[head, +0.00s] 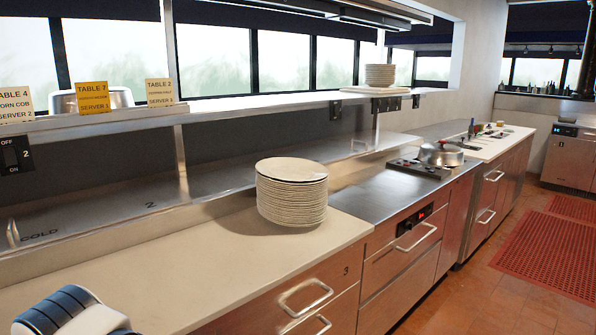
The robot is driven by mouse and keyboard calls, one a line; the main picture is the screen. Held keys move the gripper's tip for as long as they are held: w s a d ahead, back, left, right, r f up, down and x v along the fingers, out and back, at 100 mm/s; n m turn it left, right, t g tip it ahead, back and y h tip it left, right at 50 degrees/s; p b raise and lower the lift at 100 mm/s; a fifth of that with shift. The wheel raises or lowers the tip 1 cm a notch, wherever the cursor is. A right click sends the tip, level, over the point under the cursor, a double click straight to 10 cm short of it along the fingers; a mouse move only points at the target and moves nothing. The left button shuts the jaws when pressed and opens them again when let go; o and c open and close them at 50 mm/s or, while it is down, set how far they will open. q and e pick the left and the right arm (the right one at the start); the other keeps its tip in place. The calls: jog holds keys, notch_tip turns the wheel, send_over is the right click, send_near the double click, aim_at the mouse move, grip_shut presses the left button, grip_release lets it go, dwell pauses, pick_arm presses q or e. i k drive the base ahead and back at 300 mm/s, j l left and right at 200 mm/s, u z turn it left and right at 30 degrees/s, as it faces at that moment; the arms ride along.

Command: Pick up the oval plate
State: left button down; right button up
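A tall stack of white plates (291,202) stands on the pale counter near the middle of the head view. The top plate (291,169) looks oval and lies flat, a little wider than the stack below it. I cannot tell whether the lower plates are the same shape. A second, smaller stack of plates (380,75) stands on the upper shelf farther back.
The counter (190,265) is clear left of the stack. A raised metal shelf (240,105) runs behind. A lidded pot (440,153) stands farther right. Drawer handles (307,297) stick out in front.

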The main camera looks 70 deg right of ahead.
aim_at(289, 169)
jog(key=z, duration=2.3)
jog(key=i+z, duration=0.35)
